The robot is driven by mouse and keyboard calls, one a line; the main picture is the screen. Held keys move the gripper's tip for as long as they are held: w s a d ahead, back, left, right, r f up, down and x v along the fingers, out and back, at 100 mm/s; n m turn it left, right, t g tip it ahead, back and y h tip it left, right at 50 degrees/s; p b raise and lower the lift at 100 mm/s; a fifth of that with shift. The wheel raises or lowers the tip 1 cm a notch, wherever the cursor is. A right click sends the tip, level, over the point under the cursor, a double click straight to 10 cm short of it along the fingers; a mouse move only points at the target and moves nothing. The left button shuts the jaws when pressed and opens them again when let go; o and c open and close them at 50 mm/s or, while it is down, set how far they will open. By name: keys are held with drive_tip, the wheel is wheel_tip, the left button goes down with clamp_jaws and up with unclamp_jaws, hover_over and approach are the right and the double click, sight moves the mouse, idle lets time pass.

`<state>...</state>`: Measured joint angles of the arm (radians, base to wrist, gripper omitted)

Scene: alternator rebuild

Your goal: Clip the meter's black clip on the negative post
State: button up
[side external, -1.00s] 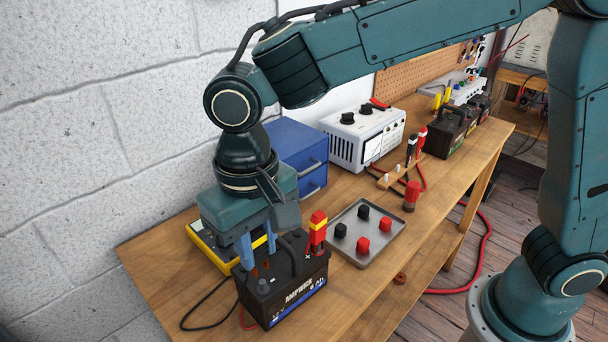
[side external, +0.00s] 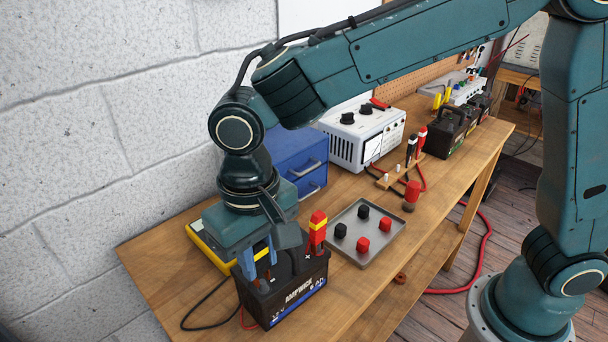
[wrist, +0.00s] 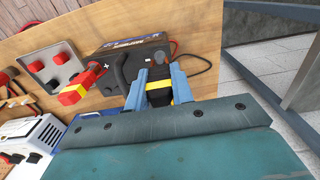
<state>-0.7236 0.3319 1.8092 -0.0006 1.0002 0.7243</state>
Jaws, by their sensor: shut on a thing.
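My gripper (side external: 263,276) is low over the left end of the black battery (side external: 300,292), its blue fingers pointing down. In the wrist view, the fingers are shut on the black clip (wrist: 158,97), which has a yellow band. A red clip (side external: 318,232) with a yellow band stands upright at the battery's plus-marked end. The yellow-edged meter (side external: 204,248) lies behind my gripper, partly hidden.
A metal tray (side external: 384,255) with red and black caps sits right of the battery. A blue drawer box (side external: 296,150) and a white instrument (side external: 362,140) stand behind. A black lead (side external: 197,310) curls on the bench (side external: 150,255) at the left.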

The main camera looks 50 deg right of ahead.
drive_tip(key=shift+f, duration=0.65)
drive_tip(key=o, duration=0.8)
drive_tip(key=shift+r, duration=4.25)
